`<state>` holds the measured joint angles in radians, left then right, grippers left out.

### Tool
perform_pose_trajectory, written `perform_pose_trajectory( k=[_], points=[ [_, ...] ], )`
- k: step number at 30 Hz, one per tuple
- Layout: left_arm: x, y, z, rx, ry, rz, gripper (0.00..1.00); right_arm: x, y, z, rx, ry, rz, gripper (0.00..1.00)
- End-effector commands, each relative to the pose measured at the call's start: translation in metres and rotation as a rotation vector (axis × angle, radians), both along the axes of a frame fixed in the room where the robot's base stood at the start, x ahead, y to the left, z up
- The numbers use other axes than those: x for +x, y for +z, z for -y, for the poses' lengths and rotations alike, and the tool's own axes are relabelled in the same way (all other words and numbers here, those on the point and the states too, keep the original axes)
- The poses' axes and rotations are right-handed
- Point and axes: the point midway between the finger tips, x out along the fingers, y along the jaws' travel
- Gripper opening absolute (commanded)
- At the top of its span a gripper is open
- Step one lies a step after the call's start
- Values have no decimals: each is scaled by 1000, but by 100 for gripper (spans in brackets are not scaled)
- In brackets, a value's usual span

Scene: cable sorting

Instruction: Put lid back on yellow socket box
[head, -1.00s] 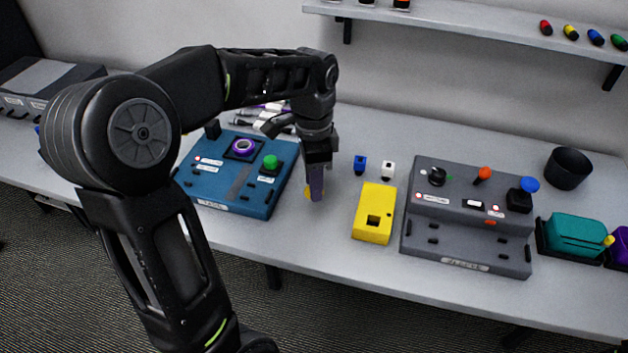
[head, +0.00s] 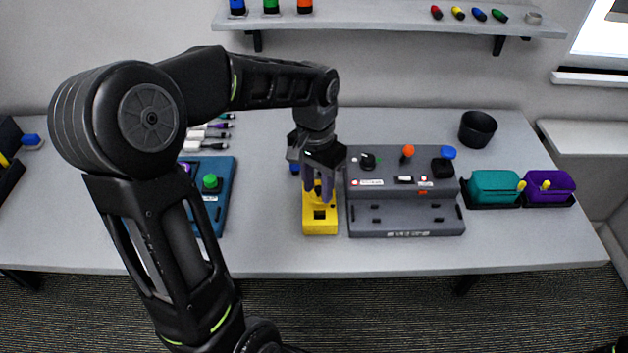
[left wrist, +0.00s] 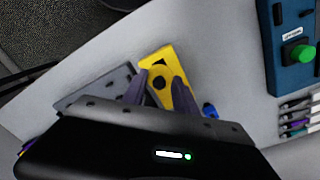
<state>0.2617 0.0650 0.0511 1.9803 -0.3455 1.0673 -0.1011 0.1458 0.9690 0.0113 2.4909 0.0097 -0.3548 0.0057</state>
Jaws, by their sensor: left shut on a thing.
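The yellow socket box (head: 319,228) lies on the table left of the grey console, with a dark square opening in its top. It also shows in the left wrist view (left wrist: 152,56). My left gripper (head: 318,192) points down over the back part of the box, its purple fingers shut on a small yellow piece, apparently the lid (head: 317,186). In the left wrist view the fingers (left wrist: 160,92) stand on both sides of a dark round spot over the box. I cannot tell whether the lid touches the box. My right gripper is not in view.
The grey console (head: 405,215) stands close right of the box. A blue panel (head: 217,180) with a green button is to the left. The front table strip is clear.

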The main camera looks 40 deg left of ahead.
Motion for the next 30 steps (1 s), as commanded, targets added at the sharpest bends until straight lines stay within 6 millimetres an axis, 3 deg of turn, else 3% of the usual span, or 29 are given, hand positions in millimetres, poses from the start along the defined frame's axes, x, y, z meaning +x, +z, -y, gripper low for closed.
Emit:
perform_pose_trajectory(
  k=[6, 20, 30],
  points=[
    [3, -1, 0, 1, 132, 8, 0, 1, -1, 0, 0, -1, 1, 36],
    [3, -4, 0, 1, 139, 7, 0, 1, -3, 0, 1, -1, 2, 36],
    [3, -29, 0, 1, 138, 8, 0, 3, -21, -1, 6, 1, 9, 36]
  ],
)
